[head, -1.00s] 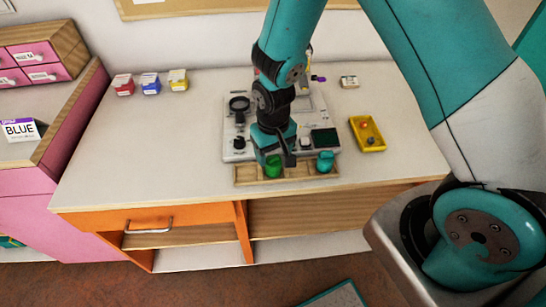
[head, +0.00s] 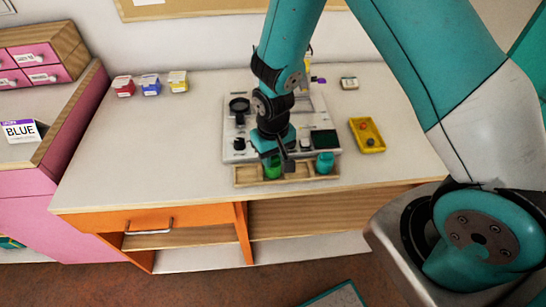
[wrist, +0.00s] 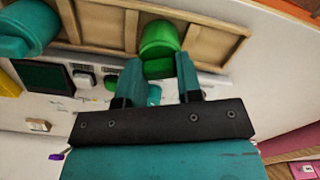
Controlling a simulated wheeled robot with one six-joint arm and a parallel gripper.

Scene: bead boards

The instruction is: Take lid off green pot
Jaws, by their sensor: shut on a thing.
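The green pot (wrist: 160,36) stands in a wooden tray and shows at the top of the wrist view; in the head view it (head: 272,168) is partly hidden by my gripper. My gripper (wrist: 160,66) is shut on a small green piece at the pot's near end, which appears to be its lid (wrist: 158,69). I cannot tell whether the lid still touches the pot. In the head view my gripper (head: 284,163) is just right of the pot, over the tray.
The wooden tray (head: 300,175) lies along the table's front edge. A teal pot (head: 325,163) stands in its right part. A pale device panel (head: 232,150) lies behind. A yellow tray (head: 368,148) with small items is to the right.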

